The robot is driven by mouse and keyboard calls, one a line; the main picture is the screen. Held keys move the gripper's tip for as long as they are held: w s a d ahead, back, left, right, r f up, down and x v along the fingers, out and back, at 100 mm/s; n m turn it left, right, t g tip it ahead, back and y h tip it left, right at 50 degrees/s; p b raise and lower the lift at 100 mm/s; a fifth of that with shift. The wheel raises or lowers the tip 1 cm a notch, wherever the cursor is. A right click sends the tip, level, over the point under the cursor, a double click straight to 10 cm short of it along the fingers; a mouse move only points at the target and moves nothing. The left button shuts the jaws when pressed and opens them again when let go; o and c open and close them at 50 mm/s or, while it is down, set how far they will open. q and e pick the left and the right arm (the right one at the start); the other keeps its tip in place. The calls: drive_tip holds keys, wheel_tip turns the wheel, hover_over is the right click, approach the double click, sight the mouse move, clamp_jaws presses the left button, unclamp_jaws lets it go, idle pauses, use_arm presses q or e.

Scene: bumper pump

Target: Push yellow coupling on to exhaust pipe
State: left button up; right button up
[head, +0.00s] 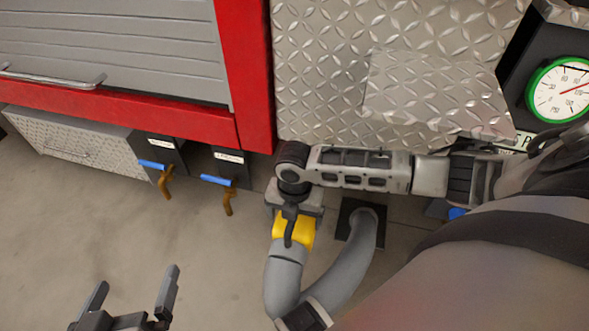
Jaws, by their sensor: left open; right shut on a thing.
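The yellow coupling (293,231) sits at the upper end of a thick grey curved pipe (285,278), below the middle of the head view. My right gripper (289,222) is over the coupling from above, with a dark finger lying across its front, and it is shut on the coupling. The gripper's body hides the coupling's top. The grey pipe bends round and rises to a dark square plate (351,226) to the right. Which part is the exhaust pipe I cannot tell. My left gripper (138,287) is open and empty at the lower left, apart from the coupling.
A red-framed cabinet with a grey shutter (120,45) stands at the upper left. Two blue-handled taps (153,164) (217,180) stick out below it. Diamond-plate panels (330,70) and a green-rimmed gauge (561,90) are at the upper right. Concrete floor (80,225) is clear at the left.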

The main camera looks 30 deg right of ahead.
drive_tip(key=shift+w+d+r, duration=0.15)
drive_tip(key=shift+w+d, duration=0.15)
drive_tip(key=shift+w, duration=0.05)
idle(0.7)
drive_tip(key=shift+p, duration=0.65)
idle(0.3)
